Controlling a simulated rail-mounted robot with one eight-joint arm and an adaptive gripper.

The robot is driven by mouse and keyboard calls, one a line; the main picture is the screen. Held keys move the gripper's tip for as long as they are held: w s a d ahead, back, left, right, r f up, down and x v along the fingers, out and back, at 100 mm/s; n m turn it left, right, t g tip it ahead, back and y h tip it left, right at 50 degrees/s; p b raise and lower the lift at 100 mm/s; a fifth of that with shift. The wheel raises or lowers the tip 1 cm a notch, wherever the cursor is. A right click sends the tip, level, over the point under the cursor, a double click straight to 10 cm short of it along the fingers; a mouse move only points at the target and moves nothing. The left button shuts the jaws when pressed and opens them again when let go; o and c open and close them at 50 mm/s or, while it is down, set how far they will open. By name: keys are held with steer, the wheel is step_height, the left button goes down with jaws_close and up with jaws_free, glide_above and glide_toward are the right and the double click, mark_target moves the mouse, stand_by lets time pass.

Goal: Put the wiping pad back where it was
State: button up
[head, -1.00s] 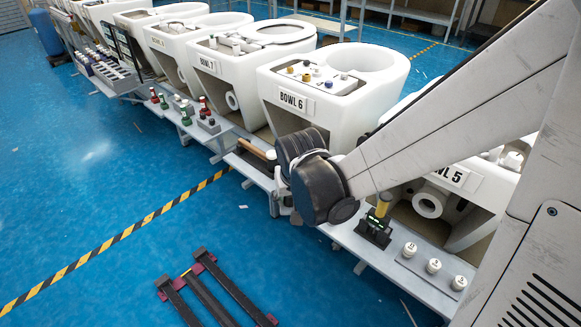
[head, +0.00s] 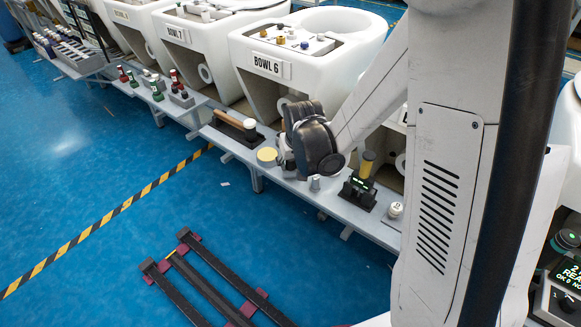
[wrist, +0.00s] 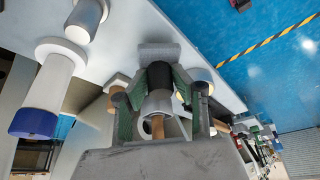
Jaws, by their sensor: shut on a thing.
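My gripper (wrist: 160,108) is shut on a pale grey, cone-like piece (wrist: 157,101) with a brown, handle-like part showing below it in the wrist view. Its dark green fingers stand on either side of the piece. I cannot tell for sure that this is the wiping pad. In the head view my wrist hangs over the grey shelf (head: 335,200) in front of Bowl 6 and hides the fingertips. A round pale yellow pad-like disc (head: 267,155) shows just left of my wrist. I cannot tell whether it rests on the shelf or is held.
A brown-handled tool (head: 231,120) lies in a dark tray left of the disc. A small grey cylinder (head: 315,183) and a black device with a yellow cylinder (head: 367,163) stand right of my wrist. Bowl 6 (head: 300,45) rises behind. The blue floor in front holds a dark rack (head: 205,285).

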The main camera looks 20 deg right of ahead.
steer(key=shift+f, duration=0.55)
steer(key=shift+f, duration=0.15)
steer(key=o, duration=1)
